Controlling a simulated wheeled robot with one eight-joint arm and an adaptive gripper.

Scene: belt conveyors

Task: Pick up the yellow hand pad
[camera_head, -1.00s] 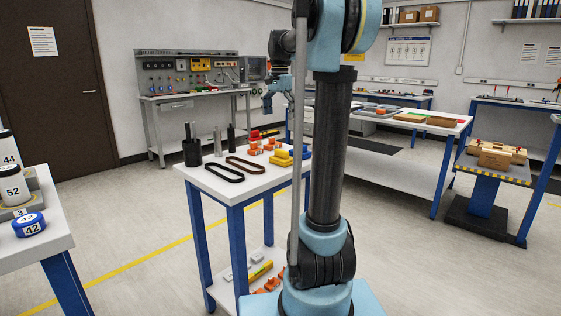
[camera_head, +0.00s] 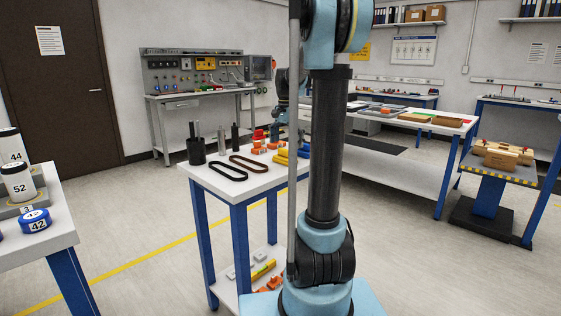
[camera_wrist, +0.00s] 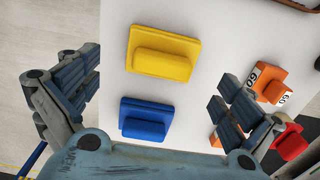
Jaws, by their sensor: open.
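The yellow hand pad (camera_wrist: 162,52) lies flat on the white table top (camera_wrist: 120,82) in the wrist view, a rectangular block with a raised bar on it. A blue hand pad (camera_wrist: 145,120) of the same shape lies just below it in that view. My gripper (camera_wrist: 158,92) is open and empty, its fingers spread to the left and right of the pads, touching neither visibly. In the head view the yellow pad (camera_head: 281,157) shows only partly, with my arm column hiding what is to its right. The fingertips cannot be made out clearly there.
Orange blocks with number labels (camera_wrist: 268,84) and a red part (camera_wrist: 289,142) lie close to the right finger. Black belts (camera_head: 226,171) and a dark cup (camera_head: 196,150) stand on the same table. A lower shelf holds more parts.

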